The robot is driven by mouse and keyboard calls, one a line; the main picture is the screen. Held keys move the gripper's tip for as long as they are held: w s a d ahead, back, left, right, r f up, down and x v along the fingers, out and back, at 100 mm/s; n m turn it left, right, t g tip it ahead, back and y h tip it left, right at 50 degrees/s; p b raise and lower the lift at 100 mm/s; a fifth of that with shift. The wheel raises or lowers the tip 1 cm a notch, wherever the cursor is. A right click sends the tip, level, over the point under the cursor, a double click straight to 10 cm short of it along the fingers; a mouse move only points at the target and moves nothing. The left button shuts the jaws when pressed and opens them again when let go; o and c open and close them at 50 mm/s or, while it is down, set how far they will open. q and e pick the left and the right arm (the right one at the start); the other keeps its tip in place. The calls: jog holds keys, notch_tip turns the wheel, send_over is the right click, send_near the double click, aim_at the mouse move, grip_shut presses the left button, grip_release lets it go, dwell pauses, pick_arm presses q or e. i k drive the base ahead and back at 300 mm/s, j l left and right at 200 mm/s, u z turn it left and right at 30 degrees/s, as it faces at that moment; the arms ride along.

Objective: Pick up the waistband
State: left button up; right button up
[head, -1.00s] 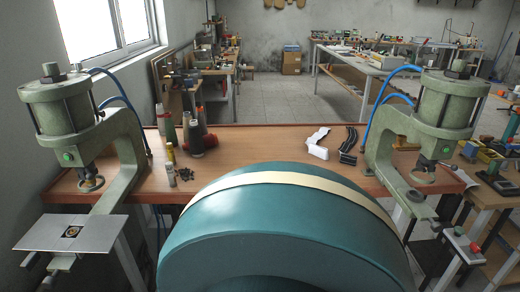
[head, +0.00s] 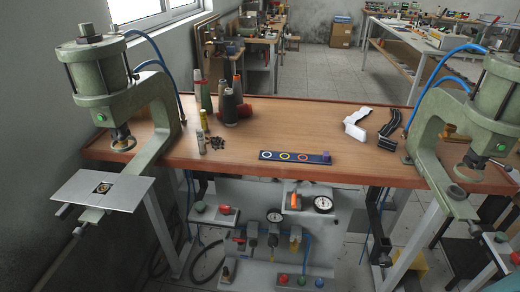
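No thing here is plainly a waistband. Two candidates lie at the right of the wooden table (head: 300,118): a folded white strip (head: 357,122), and beside it a black, ribbed, curved strip (head: 390,125). I cannot tell which of them is the waistband. Both lie left of the right-hand green press (head: 436,130). Neither of my grippers shows in the head view.
A dark blue bar with coloured rings (head: 295,157) lies at the table's front edge. Thread cones (head: 230,105) and small dark pieces (head: 216,143) are at the left. The left press (head: 103,75) has a metal plate (head: 102,189). The table's middle is clear.

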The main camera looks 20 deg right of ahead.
aim_at(325, 159)
jog(key=z, duration=0.8)
jog(key=u, duration=1.75)
jog(key=z, duration=1.6)
